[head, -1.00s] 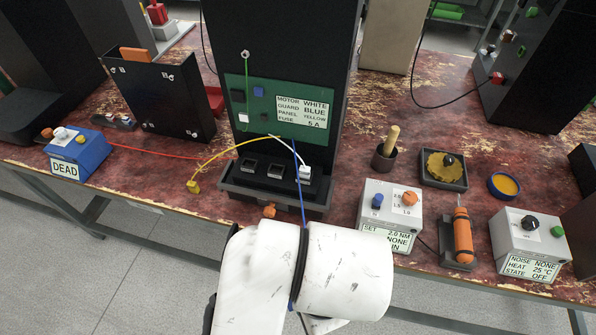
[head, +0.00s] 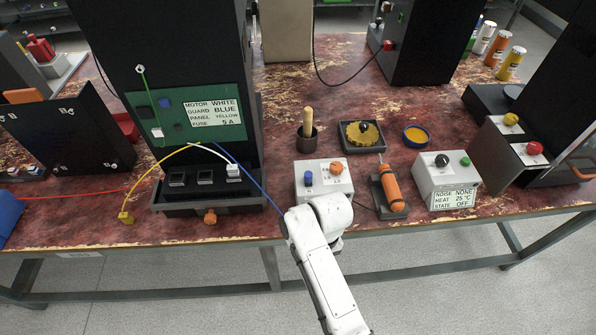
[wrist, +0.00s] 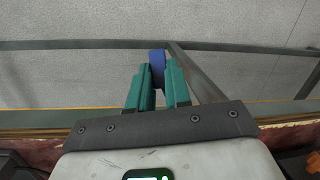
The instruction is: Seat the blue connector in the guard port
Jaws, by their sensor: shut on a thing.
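The blue connector (wrist: 156,62) is between the green fingertips of my gripper (wrist: 157,76) in the wrist view, over the bench's front edge and the floor. In the head view my arm hides the gripper and connector; the blue wire (head: 252,182) runs from the black machine down to my arm. Three ports stand in a row at the machine's foot: the left (head: 177,180) and middle (head: 205,177) look empty, and a white connector (head: 233,170) sits at the right one. I cannot read which port is the guard's. A sign (head: 213,113) pairs GUARD with BLUE.
A box with blue and orange knobs (head: 322,180), an orange screwdriver (head: 391,188) and a NOISE/HEAT box (head: 446,181) stand to the right. An orange knob (head: 210,216) sticks out below the ports.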

